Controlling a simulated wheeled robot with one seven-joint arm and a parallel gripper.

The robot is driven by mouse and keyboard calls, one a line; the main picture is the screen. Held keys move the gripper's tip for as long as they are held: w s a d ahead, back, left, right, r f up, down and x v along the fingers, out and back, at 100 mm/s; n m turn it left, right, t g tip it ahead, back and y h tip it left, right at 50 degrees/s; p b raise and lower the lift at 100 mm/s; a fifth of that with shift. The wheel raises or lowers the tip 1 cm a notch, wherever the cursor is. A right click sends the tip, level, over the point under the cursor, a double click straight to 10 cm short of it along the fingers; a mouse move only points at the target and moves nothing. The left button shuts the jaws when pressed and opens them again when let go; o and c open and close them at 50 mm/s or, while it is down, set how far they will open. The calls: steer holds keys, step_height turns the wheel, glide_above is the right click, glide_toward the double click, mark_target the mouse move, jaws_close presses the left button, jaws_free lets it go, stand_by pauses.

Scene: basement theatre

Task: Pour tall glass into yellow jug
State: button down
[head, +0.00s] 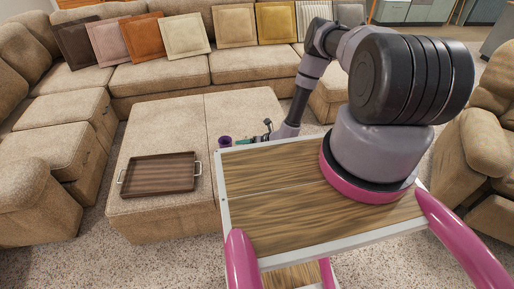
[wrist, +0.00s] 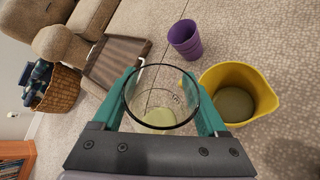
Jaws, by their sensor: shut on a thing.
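A clear tall glass (wrist: 160,117) is between the teal fingers of my gripper (wrist: 160,92) in the wrist view, its round open rim facing the camera. The fingers are shut on its sides. A pale yellow-green patch shows at its bottom. The yellow jug (wrist: 262,93) stands just right of the glass, its open mouth in view, with a dull olive patch at its bottom. I cannot tell whether glass and jug touch. In the head view my gripper (head: 266,129) is small and partly hidden beyond the wooden top, and the jug is not visible.
A purple cup (wrist: 186,38) stands near the jug; it also shows in the head view (head: 225,142). A brown tray (head: 160,173) lies on the beige ottoman (head: 150,130). Sofas surround it. The wooden top (head: 270,215) is bare on its left part.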

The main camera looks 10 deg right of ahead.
steer(key=shift+w+d+r+m+g, duration=0.1)
steer(key=shift+w+r+m+g, duration=0.05)
steer(key=shift+r+m+g, duration=0.2)
steer(key=shift+f+m+g+y, duration=0.45)
steer(key=shift+f+m+y, duration=0.1)
steer(key=shift+f+y, duration=0.05)
steer(key=shift+r+m+g+y, duration=0.3)
steer(key=shift+m+y, duration=0.1)
steer(key=shift+m, duration=0.1)
steer(key=shift+f+m+g+y, duration=0.3)
steer(key=shift+f+m, duration=0.05)
steer(key=shift+m, duration=0.05)
steer(key=shift+f, duration=0.15)
steer(key=shift+w+d+m+g+y, duration=0.3)
steer(key=shift+w+m, duration=0.05)
steer(key=shift+m, duration=0.15)
steer(key=shift+w+d+r, duration=0.1)
steer(key=shift+w+r, duration=0.05)
steer(key=shift+r, duration=0.05)
steer(key=shift+y, duration=0.3)
steer(key=shift+w+d+r+m+g+y+p, duration=0.2)
steer(key=shift+r+m+g+y+p, duration=0.3)
steer(key=shift+m, duration=0.5)
stand_by(0.5)
